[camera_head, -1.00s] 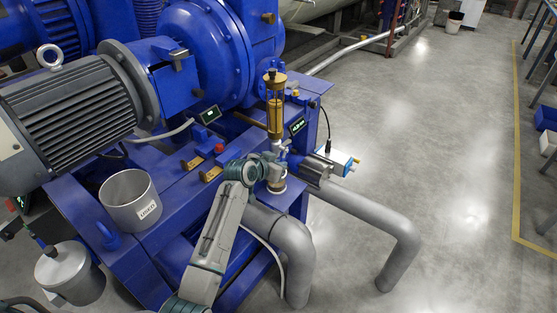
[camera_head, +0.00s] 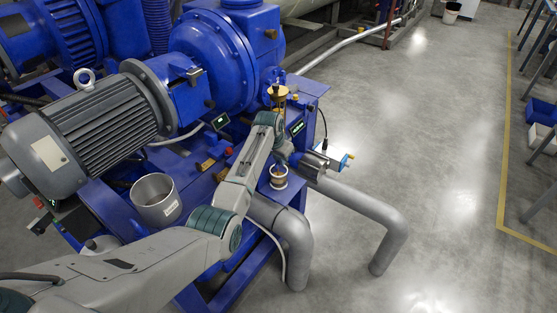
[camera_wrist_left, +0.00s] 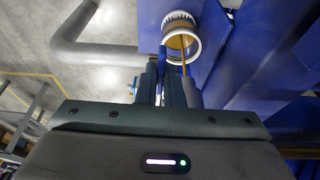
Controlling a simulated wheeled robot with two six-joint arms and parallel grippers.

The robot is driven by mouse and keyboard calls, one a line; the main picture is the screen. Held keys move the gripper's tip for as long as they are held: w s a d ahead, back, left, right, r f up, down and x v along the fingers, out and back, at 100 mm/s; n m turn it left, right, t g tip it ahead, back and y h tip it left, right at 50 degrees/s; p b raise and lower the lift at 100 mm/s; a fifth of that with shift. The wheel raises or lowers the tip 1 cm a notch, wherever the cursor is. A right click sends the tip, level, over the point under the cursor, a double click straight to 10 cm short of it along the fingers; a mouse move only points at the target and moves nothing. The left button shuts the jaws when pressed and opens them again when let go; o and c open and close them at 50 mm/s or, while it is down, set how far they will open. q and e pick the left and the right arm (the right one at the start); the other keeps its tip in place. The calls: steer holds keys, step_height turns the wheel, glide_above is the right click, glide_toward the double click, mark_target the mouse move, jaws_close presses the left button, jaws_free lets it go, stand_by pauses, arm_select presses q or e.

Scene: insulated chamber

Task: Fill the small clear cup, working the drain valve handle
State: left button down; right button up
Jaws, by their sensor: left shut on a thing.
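The small clear cup (camera_head: 279,180) stands upright on a ledge below the brass-and-glass sight glass (camera_head: 278,98). Its rim looks pale, and an amber-brown colour shows inside. In the left wrist view the cup (camera_wrist_left: 196,52) lies just beyond the fingers, with amber inside and a thin amber line crossing its opening. My left gripper (camera_wrist_left: 172,82) is shut on a narrow blue piece (camera_wrist_left: 163,60), seemingly the drain valve handle. In the head view my wrist covers most of the valve and handle. The exact fill level is hard to tell.
A grey metal container (camera_head: 156,201) with a label stands left on the blue frame. Grey bent pipes (camera_head: 370,215) run low at the right. The floor (camera_head: 450,170) beyond is clear.

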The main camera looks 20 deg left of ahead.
arm_select(q)
steer(key=shift+w+r+g+y, duration=0.15)
steer(key=shift+r+g+y, duration=0.3)
steer(key=shift+g, duration=0.55)
steer(key=shift+r, duration=0.1)
steer(key=c, duration=1.8)
jaws_free()
steer(key=shift+d, duration=0.1)
steer(key=shift+c, duration=0.2)
step_height(320, 180, up, 11)
steer(key=b, duration=0.2)
steer(key=shift+s+f, duration=0.2)
steer(key=shift+s, duration=0.15)
